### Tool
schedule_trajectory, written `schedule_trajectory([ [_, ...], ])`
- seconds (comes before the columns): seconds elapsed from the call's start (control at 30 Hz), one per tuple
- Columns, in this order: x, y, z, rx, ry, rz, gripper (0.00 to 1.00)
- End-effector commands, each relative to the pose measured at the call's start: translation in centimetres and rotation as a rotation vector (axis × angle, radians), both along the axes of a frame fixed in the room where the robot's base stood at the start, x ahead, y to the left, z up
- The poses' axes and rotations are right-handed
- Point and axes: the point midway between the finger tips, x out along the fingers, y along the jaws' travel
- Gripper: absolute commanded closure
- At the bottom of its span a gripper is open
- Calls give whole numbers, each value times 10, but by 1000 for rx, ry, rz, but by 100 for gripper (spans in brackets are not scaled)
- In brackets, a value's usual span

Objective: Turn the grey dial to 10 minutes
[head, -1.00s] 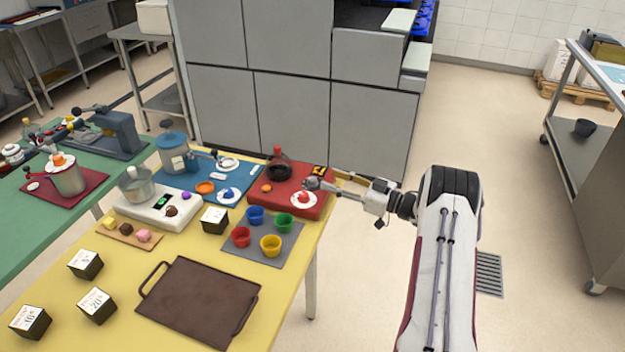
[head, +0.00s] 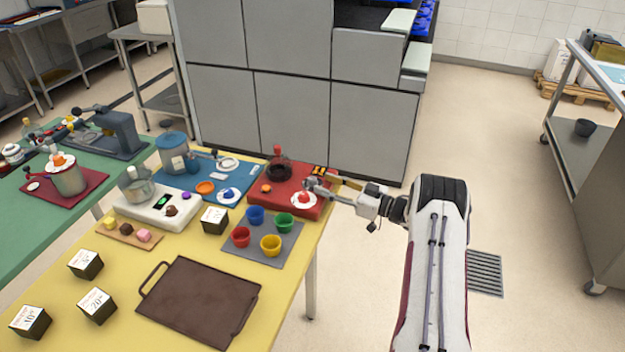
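A small white disc with a greyish centre (head: 229,163) lies at the back of the blue board; it is too small to read any minute marks, and I cannot tell if it is the grey dial. A white dial with a red knob (head: 304,199) sits on the right part of the red board. A white dial with a blue knob (head: 228,195) sits on the blue board. My gripper (head: 308,185) is over the right part of the red board, just behind the red knob. Its fingers are small and partly overlap the board, so their opening and any contact are unclear.
The red board (head: 268,203) also carries a dark glass pot (head: 279,171) and an orange piece. Coloured cups stand on a grey mat (head: 262,256) in front. A brown tray (head: 200,300) and several black number blocks (head: 97,306) lie on the yellow table. Floor right of the table is open.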

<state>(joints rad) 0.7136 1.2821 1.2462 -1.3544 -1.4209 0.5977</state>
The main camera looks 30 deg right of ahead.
Motion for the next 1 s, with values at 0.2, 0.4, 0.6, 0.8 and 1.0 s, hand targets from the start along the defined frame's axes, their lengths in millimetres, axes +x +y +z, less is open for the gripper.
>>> schedule_trajectory([
  [0.2,22,16,0,-1,-1,2,61],
  [0.4,39,27,0,-1,-1,1,61],
  [0.6,46,32,0,0,0,0,61],
  [0.8,47,32,0,0,0,0,61],
  [1.0,47,32,0,-1,-1,0,87],
])
